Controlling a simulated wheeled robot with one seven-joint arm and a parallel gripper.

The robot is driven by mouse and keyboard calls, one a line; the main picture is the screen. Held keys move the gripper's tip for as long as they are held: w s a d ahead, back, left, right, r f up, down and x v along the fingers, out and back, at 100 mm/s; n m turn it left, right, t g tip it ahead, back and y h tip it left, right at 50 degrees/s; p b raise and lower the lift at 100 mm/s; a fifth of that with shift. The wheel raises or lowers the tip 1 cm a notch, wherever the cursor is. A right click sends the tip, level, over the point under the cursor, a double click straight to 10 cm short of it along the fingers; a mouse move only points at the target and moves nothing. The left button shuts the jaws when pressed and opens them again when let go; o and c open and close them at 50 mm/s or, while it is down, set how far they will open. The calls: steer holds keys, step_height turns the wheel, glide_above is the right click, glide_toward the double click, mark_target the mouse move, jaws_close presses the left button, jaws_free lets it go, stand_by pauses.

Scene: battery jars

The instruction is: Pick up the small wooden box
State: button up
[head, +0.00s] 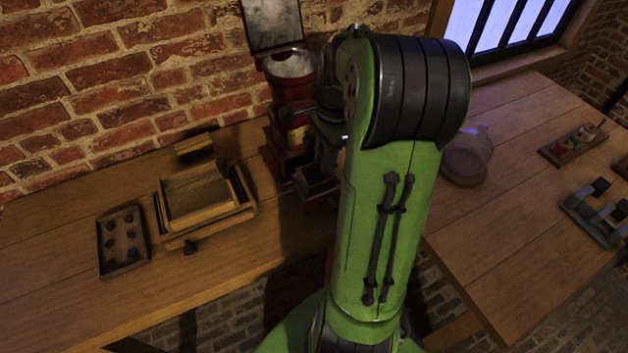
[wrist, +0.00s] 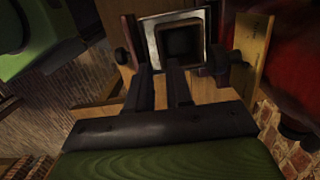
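A small open-topped wooden box (wrist: 181,62) with a dark square inside shows at the top of the wrist view, within a pale-edged surround. It appears to be the dark box (head: 318,184) at the foot of the red machine in the head view, partly hidden by my arm. My gripper (wrist: 161,68) has its two dark fingers apart, with a narrow gap between them. The fingertips are just short of the box's near wall in the picture; I cannot tell if they touch it.
The red machine (head: 289,92) stands against the brick wall. Left of it are a wooden tray-like frame (head: 245,212), a small wooden block (head: 193,146) and a tray with dark knobs (head: 122,240). A glass jar (head: 467,157) stands on the right table. The front left tabletop is clear.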

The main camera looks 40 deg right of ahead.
mark_target(322, 183)
steer(key=f, duration=0.3)
steer(key=f+b, duration=0.1)
steer(key=f, duration=0.2)
steer(key=f+b, duration=0.1)
steer(key=f, duration=0.2)
steer(key=shift+a, duration=0.25)
steer(key=shift+r, duration=0.1)
jaws_close()
